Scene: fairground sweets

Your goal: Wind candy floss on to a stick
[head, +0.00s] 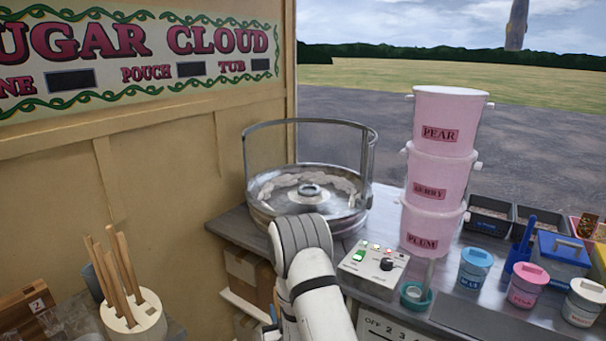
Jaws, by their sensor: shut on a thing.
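The candy floss machine is a round metal bowl (258,209) with a clear guard (308,150) around its back. A small spinner head (309,190) sits at its centre. Pale whitish floss (268,189) seems to lie in a ring inside the bowl. Several wooden sticks (127,262) stand in a pale round holder (136,320) at the lower left. My white and grey arm reaches up to the bowl's front edge and covers part of it. My gripper and anything in it are hidden behind the arm.
A control box (372,268) with a green switch, small lights and a black knob sits right of my arm. Stacked pink tubs (440,178) rise behind it.

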